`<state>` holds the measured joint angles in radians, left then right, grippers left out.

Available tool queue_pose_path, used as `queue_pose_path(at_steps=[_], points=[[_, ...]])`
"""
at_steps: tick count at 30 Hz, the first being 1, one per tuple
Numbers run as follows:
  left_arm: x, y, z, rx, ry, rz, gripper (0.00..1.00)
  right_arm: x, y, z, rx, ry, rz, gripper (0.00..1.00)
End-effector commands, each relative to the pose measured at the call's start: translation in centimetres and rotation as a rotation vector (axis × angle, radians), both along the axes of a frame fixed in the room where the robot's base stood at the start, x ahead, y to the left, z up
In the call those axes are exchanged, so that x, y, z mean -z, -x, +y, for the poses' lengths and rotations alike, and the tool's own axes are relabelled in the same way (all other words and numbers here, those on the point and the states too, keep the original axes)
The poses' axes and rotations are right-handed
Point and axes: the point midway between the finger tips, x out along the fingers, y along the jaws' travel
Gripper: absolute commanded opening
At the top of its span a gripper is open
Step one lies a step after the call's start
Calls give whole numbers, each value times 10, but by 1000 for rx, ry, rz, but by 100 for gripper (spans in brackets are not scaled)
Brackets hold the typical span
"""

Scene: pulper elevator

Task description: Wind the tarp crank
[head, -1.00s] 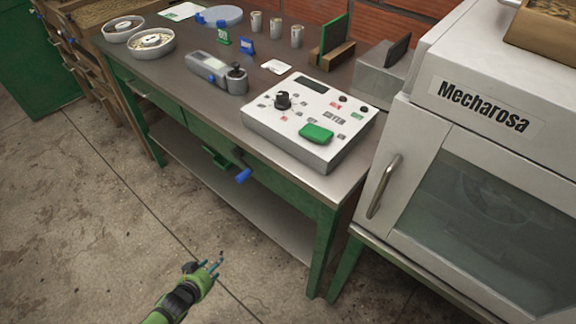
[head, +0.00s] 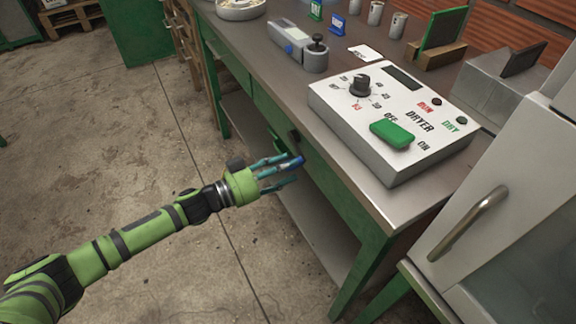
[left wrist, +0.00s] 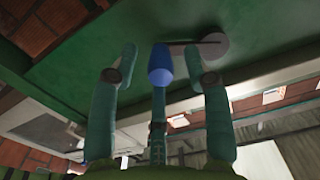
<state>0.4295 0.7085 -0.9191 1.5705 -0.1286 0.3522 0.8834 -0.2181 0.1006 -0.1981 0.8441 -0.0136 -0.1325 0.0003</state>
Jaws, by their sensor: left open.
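The crank has a blue handle (head: 298,160) and a dark hub on the green front of the bench. My left gripper (head: 288,170) is open at the handle, its teal fingers spread. In the left wrist view the blue handle (left wrist: 160,65) stands between the two outer fingers of the gripper (left wrist: 160,75), with gaps on both sides. A third finger lies below the handle; I cannot tell whether it touches. A thin dark arm runs from the handle to a round grey hub (left wrist: 214,46). No tarp is recognisable. My right gripper is not in view.
The workbench (head: 345,185) carries a white dryer control box (head: 345,125) with a green switch, a grey device (head: 298,45) and several cups. A white cabinet (head: 530,185) with a bar handle stands at the right.

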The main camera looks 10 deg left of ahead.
Motion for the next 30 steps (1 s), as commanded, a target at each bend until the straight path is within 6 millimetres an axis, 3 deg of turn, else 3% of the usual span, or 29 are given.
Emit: queue_pose_path(at_steps=[11, 12, 15, 16, 30], points=[[1, -6, -9, -1, -1, 1, 49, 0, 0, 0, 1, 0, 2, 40], [1, -6, -9, -1, -1, 1, 45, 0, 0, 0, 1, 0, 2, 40], [1, -6, -9, -1, -1, 1, 5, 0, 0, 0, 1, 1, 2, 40], [1, -6, -9, -1, -1, 1, 0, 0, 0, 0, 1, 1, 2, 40], [1, -6, -9, 0, 2, 6, 0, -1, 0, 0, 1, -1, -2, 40]])
